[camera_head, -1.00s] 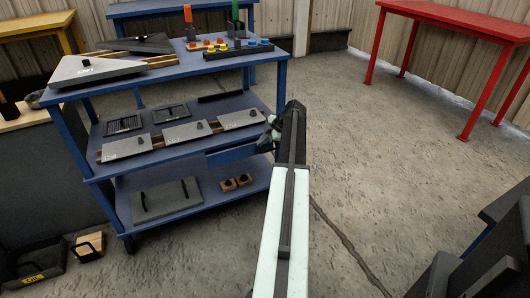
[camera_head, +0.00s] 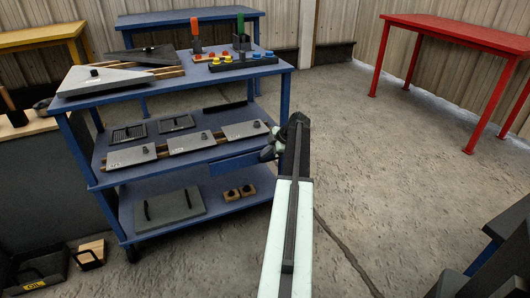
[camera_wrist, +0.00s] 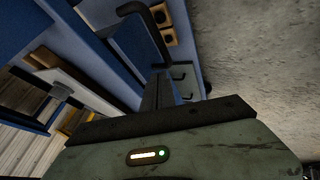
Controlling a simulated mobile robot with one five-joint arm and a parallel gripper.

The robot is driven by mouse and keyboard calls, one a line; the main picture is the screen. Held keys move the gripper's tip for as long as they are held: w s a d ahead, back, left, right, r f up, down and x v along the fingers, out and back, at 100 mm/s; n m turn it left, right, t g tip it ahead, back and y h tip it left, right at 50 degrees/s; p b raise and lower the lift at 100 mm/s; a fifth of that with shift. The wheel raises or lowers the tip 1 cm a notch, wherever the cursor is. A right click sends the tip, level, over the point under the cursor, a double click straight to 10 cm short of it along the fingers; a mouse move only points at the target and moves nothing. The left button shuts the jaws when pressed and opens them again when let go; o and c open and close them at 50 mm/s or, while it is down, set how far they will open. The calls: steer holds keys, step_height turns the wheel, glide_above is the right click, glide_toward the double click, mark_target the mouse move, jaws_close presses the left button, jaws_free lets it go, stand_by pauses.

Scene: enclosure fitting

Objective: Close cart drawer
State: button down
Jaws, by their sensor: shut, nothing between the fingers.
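The blue cart (camera_head: 283,95) stands left of centre in the head view. Its blue drawer (camera_head: 232,160) is under the right part of the middle shelf and appears to stick out a little. My gripper (camera_head: 268,150) is at the drawer's right end, partly hidden by my arm. In the wrist view, a black bar handle (camera_wrist: 150,30) crosses the blue drawer front near the top. My gripper's fingers (camera_wrist: 160,92) are shut and empty, pointing towards the handle's lower end. I cannot tell whether they touch it.
The middle shelf holds grey plates (camera_head: 190,142); the lower shelf holds a grey panel (camera_head: 168,207) and small wooden blocks (camera_head: 240,192). A red table (camera_head: 455,35) stands at the back right. The concrete floor (camera_head: 385,140) right of the cart is clear.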

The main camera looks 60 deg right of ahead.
steer(key=s+a+f+p+v, duration=0.1)
steer(key=p+v, duration=0.7)
steer(key=v, duration=0.3)
steer(key=shift+s, duration=0.25)
steer(key=shift+r, duration=0.1)
